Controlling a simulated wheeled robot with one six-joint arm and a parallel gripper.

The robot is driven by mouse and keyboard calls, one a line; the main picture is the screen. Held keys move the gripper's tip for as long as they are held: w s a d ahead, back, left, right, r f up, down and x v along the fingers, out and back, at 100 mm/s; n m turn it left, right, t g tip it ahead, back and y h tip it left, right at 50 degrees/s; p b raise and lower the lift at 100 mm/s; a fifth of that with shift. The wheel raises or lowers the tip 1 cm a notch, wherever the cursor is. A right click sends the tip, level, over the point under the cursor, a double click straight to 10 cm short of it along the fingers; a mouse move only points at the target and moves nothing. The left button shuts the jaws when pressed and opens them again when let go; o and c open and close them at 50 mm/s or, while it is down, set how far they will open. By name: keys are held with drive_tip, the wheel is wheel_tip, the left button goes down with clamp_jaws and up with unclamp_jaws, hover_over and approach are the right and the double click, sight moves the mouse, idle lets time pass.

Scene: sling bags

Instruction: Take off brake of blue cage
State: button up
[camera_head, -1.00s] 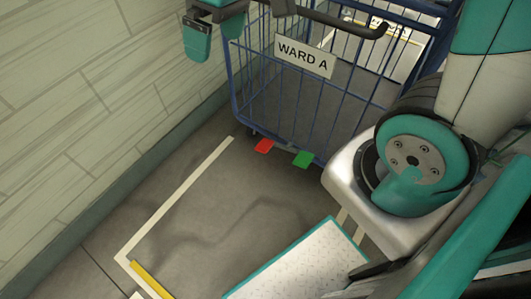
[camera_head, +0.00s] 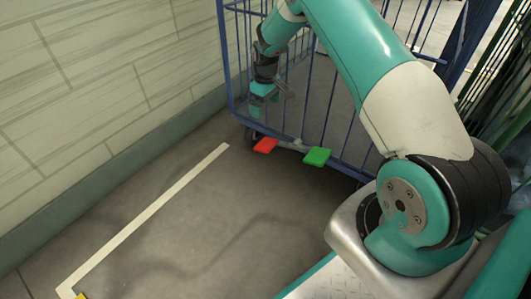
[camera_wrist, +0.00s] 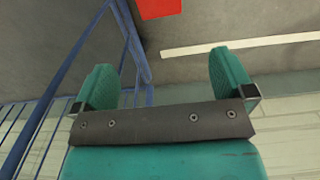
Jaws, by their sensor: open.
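The blue cage (camera_head: 310,85) is a wire-sided trolley at the top middle of the head view. At its lower front edge are a red pedal (camera_head: 265,145) on the left and a green pedal (camera_head: 317,156) on the right. My gripper (camera_head: 262,98) is in front of the cage's bars, above the red pedal and apart from it. In the wrist view my gripper (camera_wrist: 165,85) is open, with nothing held between its teal fingers. The red pedal (camera_wrist: 160,8) shows at the top edge there, beyond the fingers. The green pedal is not in the wrist view.
A pale tiled wall (camera_head: 90,90) with a dark skirting runs along the left, close to the cage. A white floor line (camera_head: 150,215) lies in front. The floor between line and cage is clear. Green bars (camera_head: 505,110) stand at the right edge.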

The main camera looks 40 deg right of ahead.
sight(266, 143)
wheel_tip(266, 143, down, 18)
drive_tip(key=b, duration=0.8)
drive_tip(key=shift+d+r+b, duration=0.1)
drive_tip(key=shift+r+b, duration=0.05)
drive_tip(key=shift+b, duration=0.15)
